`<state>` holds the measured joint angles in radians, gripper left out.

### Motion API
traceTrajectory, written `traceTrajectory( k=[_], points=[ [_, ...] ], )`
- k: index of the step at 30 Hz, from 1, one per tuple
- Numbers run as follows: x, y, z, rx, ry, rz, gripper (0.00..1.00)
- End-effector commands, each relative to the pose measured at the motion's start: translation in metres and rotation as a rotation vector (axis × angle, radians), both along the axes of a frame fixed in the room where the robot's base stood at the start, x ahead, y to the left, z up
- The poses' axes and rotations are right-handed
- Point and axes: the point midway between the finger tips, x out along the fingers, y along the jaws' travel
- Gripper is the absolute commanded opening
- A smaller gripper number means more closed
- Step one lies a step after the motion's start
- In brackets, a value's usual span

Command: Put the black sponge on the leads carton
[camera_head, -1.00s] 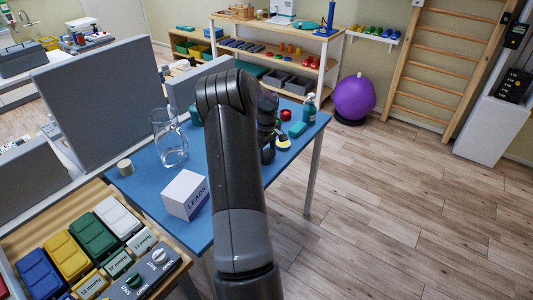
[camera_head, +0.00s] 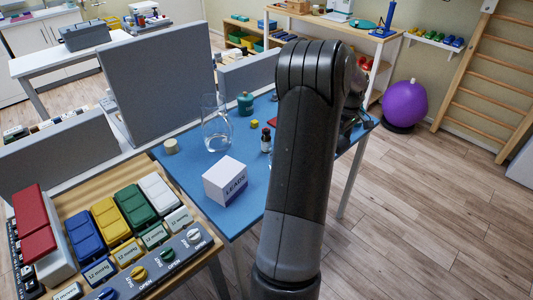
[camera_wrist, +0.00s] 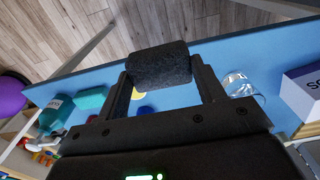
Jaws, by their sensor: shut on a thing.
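The black sponge (camera_wrist: 158,66) is held between the two fingers of my gripper (camera_wrist: 161,76) in the wrist view, raised above the blue table. My gripper is shut on it. In the head view my arm hides the sponge and most of the gripper. The leads carton (camera_head: 225,181), a white box with dark lettering and a purple lower edge, stands on the blue table left of my arm. Its top looks bare. The carton also shows at the right edge of the wrist view (camera_wrist: 301,84), apart from the sponge.
A glass jug (camera_head: 216,128) stands behind the carton on the blue table (camera_head: 190,176). A beige cylinder (camera_head: 171,146), a small dark bottle (camera_head: 266,140) and a green pot (camera_head: 245,103) are nearby. Grey partitions (camera_head: 160,80) stand along the far left side.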

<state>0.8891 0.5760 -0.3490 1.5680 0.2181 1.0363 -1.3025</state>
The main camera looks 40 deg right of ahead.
Motion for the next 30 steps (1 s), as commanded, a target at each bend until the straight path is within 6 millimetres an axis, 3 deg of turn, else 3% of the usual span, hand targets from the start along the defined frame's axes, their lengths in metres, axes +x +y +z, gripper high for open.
traceTrajectory(
  k=[4, 8, 15, 21, 25, 30],
  points=[
    [0.012, 0.016, 0.008, 0.005, -0.008, 0.085, 0.41],
    [0.037, 0.052, 0.025, 0.013, -0.022, 0.293, 0.41],
    [0.082, 0.152, 0.065, 0.016, -0.037, 0.841, 0.41],
    [0.098, 0.227, 0.089, 0.009, -0.025, 1.257, 0.41],
    [0.101, 0.259, 0.097, 0.003, -0.012, 1.441, 0.41],
    [0.103, 0.279, 0.101, 0.0, 0.0, 1.557, 0.41]
  ],
)
